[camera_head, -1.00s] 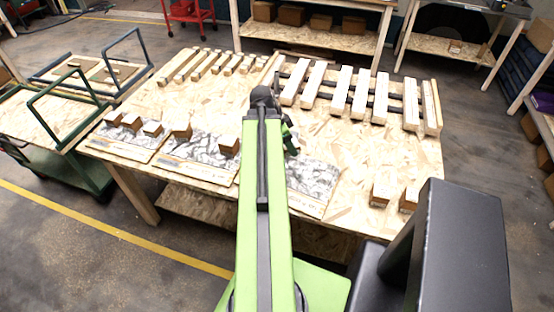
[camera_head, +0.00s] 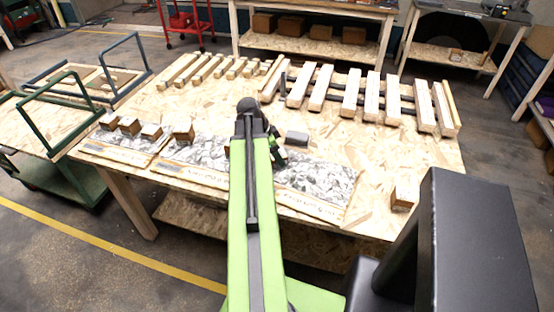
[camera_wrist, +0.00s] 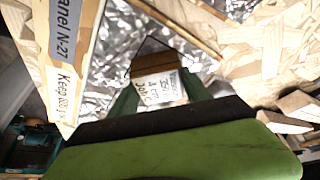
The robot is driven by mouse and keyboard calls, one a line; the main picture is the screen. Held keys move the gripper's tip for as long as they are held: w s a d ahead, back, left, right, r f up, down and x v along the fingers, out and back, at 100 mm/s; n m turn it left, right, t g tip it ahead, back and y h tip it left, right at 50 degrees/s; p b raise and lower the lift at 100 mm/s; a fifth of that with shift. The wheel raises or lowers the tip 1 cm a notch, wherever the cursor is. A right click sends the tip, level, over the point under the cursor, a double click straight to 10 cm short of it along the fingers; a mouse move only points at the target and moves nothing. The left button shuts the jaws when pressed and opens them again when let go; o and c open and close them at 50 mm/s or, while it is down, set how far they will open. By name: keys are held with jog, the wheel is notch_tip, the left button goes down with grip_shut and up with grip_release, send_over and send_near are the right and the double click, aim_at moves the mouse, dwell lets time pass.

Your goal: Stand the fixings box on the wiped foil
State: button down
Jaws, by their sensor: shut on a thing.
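My gripper (camera_wrist: 160,95) is shut on a small brown box with a white printed label (camera_wrist: 155,82), which I take to be the fixings box. In the wrist view its label faces the camera, and shiny crinkled foil (camera_wrist: 107,45) lies behind it. I cannot tell whether the box touches the foil. In the head view my arm hides the box; the gripper end (camera_head: 272,145) is above the back of the right foil sheet (camera_head: 318,182). More foil lies at the middle (camera_head: 205,156) and left (camera_head: 135,142), with small brown boxes (camera_head: 183,131) there.
A panel edge strip in the wrist view reads "Panel N-27" (camera_wrist: 66,25). Wooden slats (camera_head: 350,95) fill the table's back. Another brown box (camera_head: 404,196) stands at the front right.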

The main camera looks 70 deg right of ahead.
jog(key=c, duration=0.9)
grip_release()
jog(key=shift+f, duration=0.1)
jog(key=shift+c, duration=0.2)
jog(key=o, duration=0.5)
jog(key=shift+c, duration=0.2)
jog(key=shift+s, duration=0.1)
jog(key=shift+r, duration=0.45)
jog(key=p+v, duration=1.1)
jog(key=shift+w+r, duration=0.2)
jog(key=shift+a, duration=0.15)
